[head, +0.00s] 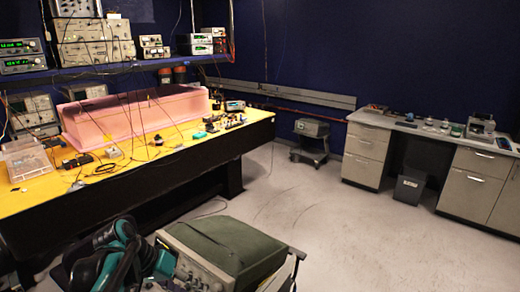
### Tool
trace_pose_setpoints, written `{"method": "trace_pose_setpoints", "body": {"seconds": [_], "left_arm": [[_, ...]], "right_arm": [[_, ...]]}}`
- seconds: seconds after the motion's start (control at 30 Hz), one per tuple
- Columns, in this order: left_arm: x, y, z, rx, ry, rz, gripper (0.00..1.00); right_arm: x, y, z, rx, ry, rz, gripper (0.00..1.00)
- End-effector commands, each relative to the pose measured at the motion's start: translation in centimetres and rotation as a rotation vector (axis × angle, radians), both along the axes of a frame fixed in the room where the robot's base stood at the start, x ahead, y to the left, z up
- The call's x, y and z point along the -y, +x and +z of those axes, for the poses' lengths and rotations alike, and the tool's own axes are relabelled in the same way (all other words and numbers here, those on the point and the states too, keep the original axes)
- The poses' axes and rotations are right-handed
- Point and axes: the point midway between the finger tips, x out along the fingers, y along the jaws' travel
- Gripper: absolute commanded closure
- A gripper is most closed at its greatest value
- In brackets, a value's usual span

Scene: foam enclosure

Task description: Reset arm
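A pink foam enclosure (135,116) stands on the yellow-topped workbench (200,147) at the left. Cables hang over it from the shelf above, and its inside is mostly hidden.
A cart with a green-covered instrument (225,250) stands close in front. A grey desk (430,130) is at the right, a small wheeled cart (312,138) at the back. The middle floor is clear.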

Motion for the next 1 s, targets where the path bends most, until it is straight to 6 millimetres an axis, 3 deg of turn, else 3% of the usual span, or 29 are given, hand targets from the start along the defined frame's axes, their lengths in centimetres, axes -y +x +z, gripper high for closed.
{"method": "trace_pose_setpoints", "body": {"seconds": [0.03,0.2,0.4,0.63,1.0], "left_arm": [[1.0,-1.7,-0.9,0.016,0.053,0.019,0.54],[2.1,-6.2,-3.4,0.117,0.230,0.104,0.54],[2.1,-9.9,-6.2,0.276,0.370,0.166,0.54],[2.0,-11.3,-7.5,0.384,0.425,0.188,0.54],[1.9,-11.4,-7.5,0.393,0.429,0.191,0.54]], "right_arm": [[0.0,0.0,-0.8,0.000,0.000,0.000,1.00],[0.0,0.0,-2.0,0.000,0.000,0.000,1.00],[0.0,0.0,-3.1,0.000,0.000,0.000,1.00],[0.0,0.0,-3.6,0.000,0.000,0.000,1.00],[0.0,0.0,-3.5,0.000,0.000,0.000,1.00]]}}
